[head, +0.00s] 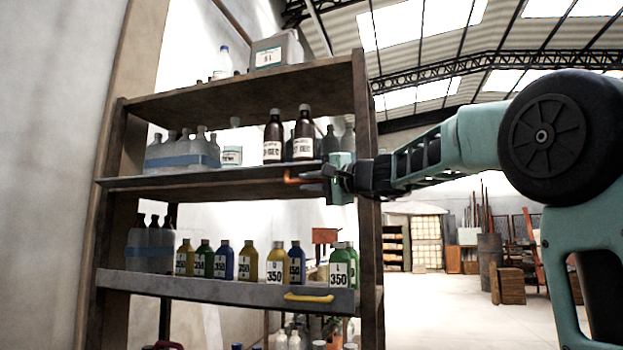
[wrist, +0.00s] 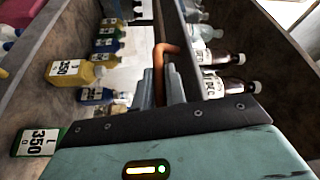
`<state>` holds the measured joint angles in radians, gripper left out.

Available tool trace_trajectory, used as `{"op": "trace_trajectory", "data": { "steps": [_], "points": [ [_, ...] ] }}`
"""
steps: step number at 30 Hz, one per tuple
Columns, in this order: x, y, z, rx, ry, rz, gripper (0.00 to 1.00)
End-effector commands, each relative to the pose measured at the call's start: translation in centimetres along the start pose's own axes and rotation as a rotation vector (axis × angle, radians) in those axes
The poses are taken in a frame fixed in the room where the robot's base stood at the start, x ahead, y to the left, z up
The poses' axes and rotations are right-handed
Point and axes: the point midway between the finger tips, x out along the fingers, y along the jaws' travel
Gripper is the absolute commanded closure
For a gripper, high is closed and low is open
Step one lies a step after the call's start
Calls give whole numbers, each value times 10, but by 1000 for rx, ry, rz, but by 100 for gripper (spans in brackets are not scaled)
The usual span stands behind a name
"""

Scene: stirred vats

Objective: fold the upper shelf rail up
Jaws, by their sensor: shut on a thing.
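The upper shelf rail (head: 200,181) is a thin grey strip along the front of the middle shelf. In the head view it shows nearly edge-on, low against the shelf, with the bottles behind it uncovered. Its orange handle (head: 291,180) sticks out near the right end. My gripper (head: 312,178) is at this handle, reaching in from the right. In the wrist view the orange handle (wrist: 159,58) runs between the two fingers of my gripper (wrist: 160,88), which are shut on it. The grey rail (wrist: 184,50) shows beside it. The fingertips partly hide the handle.
Dark brown bottles (head: 273,138) and clear bottles (head: 182,150) stand on the middle shelf. The lower shelf has an upright grey rail (head: 220,290) with a yellow handle (head: 308,297), before several coloured bottles. A brown upright post (head: 367,230) stands close to my gripper.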

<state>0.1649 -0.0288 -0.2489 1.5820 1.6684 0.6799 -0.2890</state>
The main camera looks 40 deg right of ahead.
Motion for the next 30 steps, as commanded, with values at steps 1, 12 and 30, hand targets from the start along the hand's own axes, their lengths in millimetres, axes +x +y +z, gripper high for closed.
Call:
{"op": "trace_trajectory", "data": {
  "steps": [1,12,30],
  "points": [
    [0,-12,-2,39,0,16,100],
    [0,-36,-3,362,-3,155,100],
    [5,-62,-17,876,-9,375,100]
  ]
}}
